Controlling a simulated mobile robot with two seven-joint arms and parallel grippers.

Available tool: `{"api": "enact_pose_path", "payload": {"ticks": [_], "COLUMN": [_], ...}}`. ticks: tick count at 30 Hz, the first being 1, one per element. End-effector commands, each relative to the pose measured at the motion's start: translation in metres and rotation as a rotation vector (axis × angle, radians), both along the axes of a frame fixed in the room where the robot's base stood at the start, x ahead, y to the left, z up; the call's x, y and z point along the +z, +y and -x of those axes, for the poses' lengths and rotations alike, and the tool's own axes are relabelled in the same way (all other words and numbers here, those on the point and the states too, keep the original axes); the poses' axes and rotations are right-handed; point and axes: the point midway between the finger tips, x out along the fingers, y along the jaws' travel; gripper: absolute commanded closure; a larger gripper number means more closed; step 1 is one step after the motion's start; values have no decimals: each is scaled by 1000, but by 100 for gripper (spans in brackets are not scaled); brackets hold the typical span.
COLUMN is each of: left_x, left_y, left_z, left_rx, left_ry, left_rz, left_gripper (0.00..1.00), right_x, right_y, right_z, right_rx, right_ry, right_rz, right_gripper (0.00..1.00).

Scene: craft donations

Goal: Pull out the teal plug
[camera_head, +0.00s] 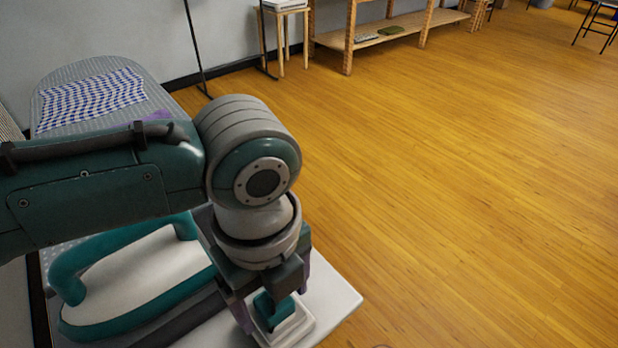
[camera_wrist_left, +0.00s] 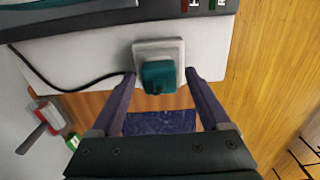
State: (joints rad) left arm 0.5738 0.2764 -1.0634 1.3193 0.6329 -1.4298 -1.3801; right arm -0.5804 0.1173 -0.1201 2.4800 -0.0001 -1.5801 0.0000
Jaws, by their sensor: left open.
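The teal plug (camera_wrist_left: 158,77) sits in a square white socket plate (camera_wrist_left: 160,48) in the left wrist view. In the head view the teal plug (camera_head: 274,311) and the white socket block (camera_head: 296,328) show low, partly hidden by my gripper. My left gripper (camera_wrist_left: 160,75) has purple fingers, open, one on each side of the plug. Small gaps seem to remain, and I cannot tell whether either finger touches it. In the head view my left gripper (camera_head: 262,308) points down over the plug. My right gripper is not in view.
A white surface (camera_head: 335,300) bears the socket. A teal-rimmed pale object (camera_head: 130,285) and a grey board with a blue-checked cloth (camera_head: 92,98) lie left. A black cord (camera_wrist_left: 75,89) runs left from near the socket. Open wooden floor (camera_head: 450,190) fills the right.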

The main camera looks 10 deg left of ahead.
Motion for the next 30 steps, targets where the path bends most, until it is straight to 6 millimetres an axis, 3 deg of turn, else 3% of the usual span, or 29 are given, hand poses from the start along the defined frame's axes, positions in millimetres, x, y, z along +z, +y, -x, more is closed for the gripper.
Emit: {"api": "enact_pose_path", "payload": {"ticks": [4,25,30], "left_x": [0,0,0], "left_y": [0,0,0], "left_z": [0,0,0], "left_rx": [0,0,0], "left_ry": [1,1,1], "left_rz": [-1,-1,-1], "left_gripper": [21,100,100], "right_x": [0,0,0], "right_y": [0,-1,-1], "right_z": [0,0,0], "right_rx": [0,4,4], "right_ry": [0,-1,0], "right_rz": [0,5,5], "right_gripper": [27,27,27]}}
